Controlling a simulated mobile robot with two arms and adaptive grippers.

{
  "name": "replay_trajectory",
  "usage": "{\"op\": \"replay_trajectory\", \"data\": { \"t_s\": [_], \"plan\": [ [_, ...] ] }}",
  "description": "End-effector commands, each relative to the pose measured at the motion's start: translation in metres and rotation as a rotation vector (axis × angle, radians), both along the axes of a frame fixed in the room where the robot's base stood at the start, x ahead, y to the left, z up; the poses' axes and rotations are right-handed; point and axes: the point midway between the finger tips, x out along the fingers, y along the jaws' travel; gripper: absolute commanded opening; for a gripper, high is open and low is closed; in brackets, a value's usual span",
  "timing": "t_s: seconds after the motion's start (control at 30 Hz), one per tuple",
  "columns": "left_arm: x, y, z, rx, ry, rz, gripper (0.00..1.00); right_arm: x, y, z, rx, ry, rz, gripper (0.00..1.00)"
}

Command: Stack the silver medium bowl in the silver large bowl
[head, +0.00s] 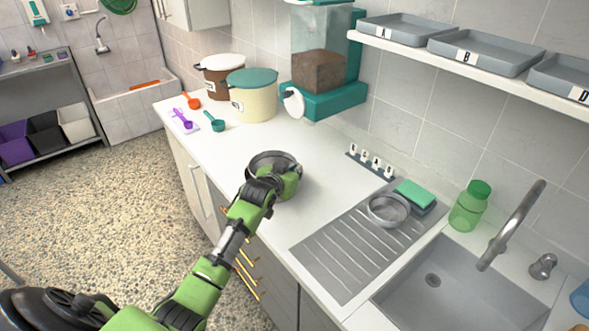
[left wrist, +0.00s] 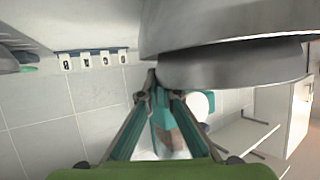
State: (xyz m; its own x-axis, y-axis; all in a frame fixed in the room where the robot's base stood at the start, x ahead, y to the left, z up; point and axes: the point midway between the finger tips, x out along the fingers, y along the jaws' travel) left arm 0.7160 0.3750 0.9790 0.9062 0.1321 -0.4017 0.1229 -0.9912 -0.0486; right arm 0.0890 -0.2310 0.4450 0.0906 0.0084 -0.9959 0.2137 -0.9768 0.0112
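A silver bowl (head: 262,157) is on the white counter, partly hidden by my left gripper (head: 288,182). In the left wrist view two grey metal bands fill the upper right, a larger bowl (left wrist: 225,22) and a narrower one (left wrist: 230,66) against it. They look like the large and medium bowls, one in or just over the other; I cannot tell if the inner one is seated. My left gripper (left wrist: 160,90) has its fingertips at the narrower bowl's edge and appears shut on its rim. Another silver bowl (head: 388,209) sits on the drainboard. My right gripper is out of view.
The ridged drainboard (head: 345,262) and sink (head: 440,300) lie to the right. A green sponge (head: 415,193) and a row of small labelled markers (head: 370,162) stand behind. Lidded pots (head: 252,98) and scoops (head: 214,121) are at the far left. The counter between is clear.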

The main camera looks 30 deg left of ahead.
Motion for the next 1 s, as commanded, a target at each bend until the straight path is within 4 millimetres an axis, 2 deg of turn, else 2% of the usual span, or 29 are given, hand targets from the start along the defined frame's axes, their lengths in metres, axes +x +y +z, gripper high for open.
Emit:
{"op": "replay_trajectory", "data": {
  "t_s": [0.5,0.6,1.0],
  "plan": [
    [0.0,0.0,-0.011,0.001,-0.002,0.0,0.0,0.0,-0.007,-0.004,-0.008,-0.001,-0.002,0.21],
    [0.0,0.0,-0.012,0.0,0.0,0.0,0.21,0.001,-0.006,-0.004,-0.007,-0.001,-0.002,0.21],
    [0.0,0.0,-0.007,0.0,-0.001,0.0,0.21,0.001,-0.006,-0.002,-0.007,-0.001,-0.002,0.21]
  ]
}}
